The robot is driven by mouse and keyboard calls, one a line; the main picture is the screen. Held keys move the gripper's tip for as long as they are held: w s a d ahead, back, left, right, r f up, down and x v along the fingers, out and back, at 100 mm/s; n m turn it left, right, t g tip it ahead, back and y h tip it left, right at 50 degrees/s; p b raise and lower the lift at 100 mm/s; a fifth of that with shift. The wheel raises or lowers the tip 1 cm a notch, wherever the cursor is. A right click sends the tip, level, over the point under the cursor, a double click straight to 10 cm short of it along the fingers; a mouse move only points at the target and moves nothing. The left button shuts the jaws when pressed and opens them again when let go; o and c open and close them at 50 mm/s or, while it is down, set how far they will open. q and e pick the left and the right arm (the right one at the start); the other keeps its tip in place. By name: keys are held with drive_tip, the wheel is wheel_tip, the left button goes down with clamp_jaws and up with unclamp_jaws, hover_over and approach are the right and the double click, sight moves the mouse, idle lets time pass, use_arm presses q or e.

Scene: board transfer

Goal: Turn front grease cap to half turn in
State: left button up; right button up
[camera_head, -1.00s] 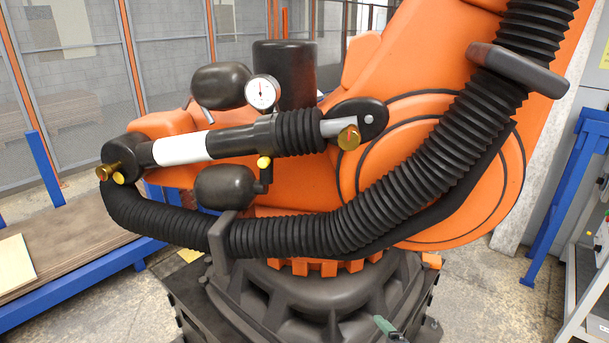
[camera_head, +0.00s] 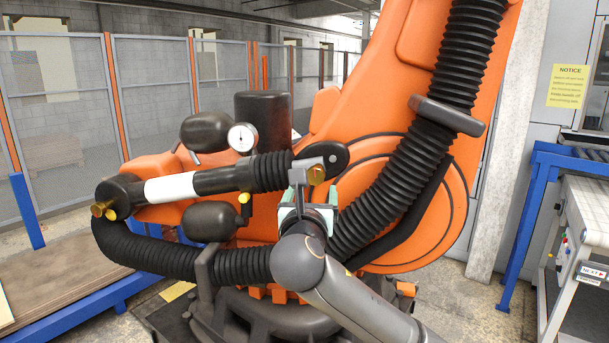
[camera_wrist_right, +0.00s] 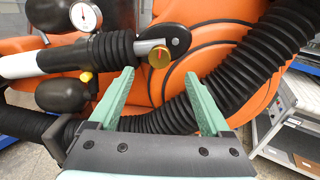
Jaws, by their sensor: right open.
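A brass grease cap (camera_head: 316,175) sits at the right rod end of the black-and-white cylinder on the orange robot arm. It also shows in the right wrist view (camera_wrist_right: 159,57), just beyond and between the fingertips. Another brass cap (camera_head: 103,208) is at the cylinder's left end. Which one the task calls front, I cannot tell. My right gripper (camera_head: 314,190) is open and empty, its green fingers pointing at the right-hand cap; contact cannot be made out. The gripper also shows in the right wrist view (camera_wrist_right: 158,77). My left gripper is not in view.
A pressure gauge (camera_head: 242,137) and black accumulators (camera_head: 209,221) sit left of the gripper. A thick ribbed black hose (camera_head: 425,135) curves below and right of the cap. A yellow fitting (camera_head: 244,198) hangs under the cylinder. Mesh fencing (camera_head: 70,85) stands behind.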

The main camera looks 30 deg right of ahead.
sight(316, 176)
drive_tip(key=p+x, duration=0.1)
drive_tip(key=x, duration=1)
drive_tip(key=shift+w+d+f+p, duration=0.1)
drive_tip(key=shift+w+d+p, duration=0.15)
drive_tip(key=shift+p, duration=0.05)
clamp_jaws()
